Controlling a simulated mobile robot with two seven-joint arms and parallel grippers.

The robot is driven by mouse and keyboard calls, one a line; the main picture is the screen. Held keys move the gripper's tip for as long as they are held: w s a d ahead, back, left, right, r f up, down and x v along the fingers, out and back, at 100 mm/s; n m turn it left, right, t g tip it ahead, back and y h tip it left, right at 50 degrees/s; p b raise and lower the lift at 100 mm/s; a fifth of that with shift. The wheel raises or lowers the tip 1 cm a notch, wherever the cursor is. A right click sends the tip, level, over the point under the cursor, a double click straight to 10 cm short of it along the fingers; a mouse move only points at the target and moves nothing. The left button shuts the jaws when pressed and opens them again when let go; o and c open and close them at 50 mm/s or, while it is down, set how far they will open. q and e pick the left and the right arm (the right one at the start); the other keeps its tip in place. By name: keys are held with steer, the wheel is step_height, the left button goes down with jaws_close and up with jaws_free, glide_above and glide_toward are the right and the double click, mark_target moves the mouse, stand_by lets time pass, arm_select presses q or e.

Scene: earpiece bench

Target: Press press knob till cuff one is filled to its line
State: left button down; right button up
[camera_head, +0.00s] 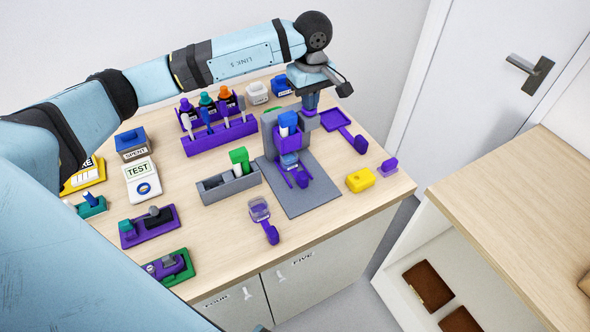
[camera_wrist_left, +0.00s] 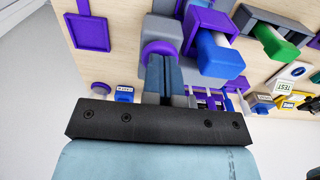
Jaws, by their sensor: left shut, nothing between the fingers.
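The press (camera_head: 271,132) is a grey stand on a grey mat (camera_head: 310,197), with a purple holder and a blue-and-white cartridge (camera_head: 288,121). The round purple press knob (camera_wrist_left: 153,50) shows in the left wrist view, behind my fingertips. My left gripper (camera_head: 310,100) is shut and empty, pointing down at the top of the press; I cannot tell whether it touches the knob. A small cup-like piece with purple handles (camera_head: 290,161) sits below the cartridge, perhaps a cuff. A similar clear piece with a purple handle (camera_head: 260,210) lies in front. No fill level or line is readable. My right gripper is not in view.
A purple rack (camera_head: 225,137) with several coloured tools stands behind left. A grey tray (camera_head: 222,188) holds a green-topped item. A purple paddle (camera_head: 340,122), a yellow block (camera_head: 360,180) and a TEST box (camera_head: 141,180) stand around. The front bench edge is fairly clear.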

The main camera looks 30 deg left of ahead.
arm_select(q)
steer(key=shift+r, duration=0.1)
steer(key=shift+r+p, duration=1.3)
steer(key=shift+r, duration=2.1)
